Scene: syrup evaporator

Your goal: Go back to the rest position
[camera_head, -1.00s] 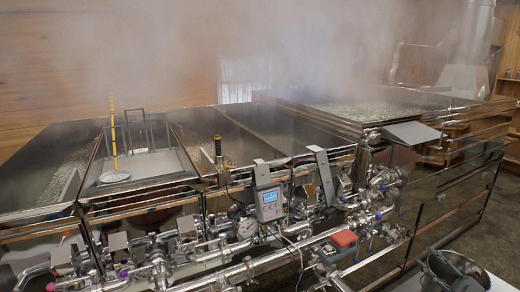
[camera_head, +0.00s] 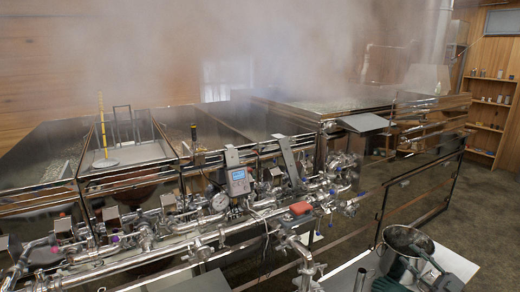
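The syrup evaporator (camera_head: 120,177) stands across the left and middle, with steam over its open pans. A dark grey-green shape at the bottom right, in front of a metal bucket (camera_head: 391,232), appears to be my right gripper (camera_head: 410,265). It overlaps the bucket's near side and is partly cut off by the lower edge. Its fingers are hard to tell from the dark items by the bucket, so I cannot see whether it is open or shut. My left gripper is not in view.
A control box with a lit display (camera_head: 238,181) sits among pipes and valves along the evaporator's front. A yellow thermometer (camera_head: 102,125) stands in the left pan. A light table (camera_head: 455,264) carries the bucket. Wooden shelves (camera_head: 488,125) stand at the back right; the floor before them looks clear.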

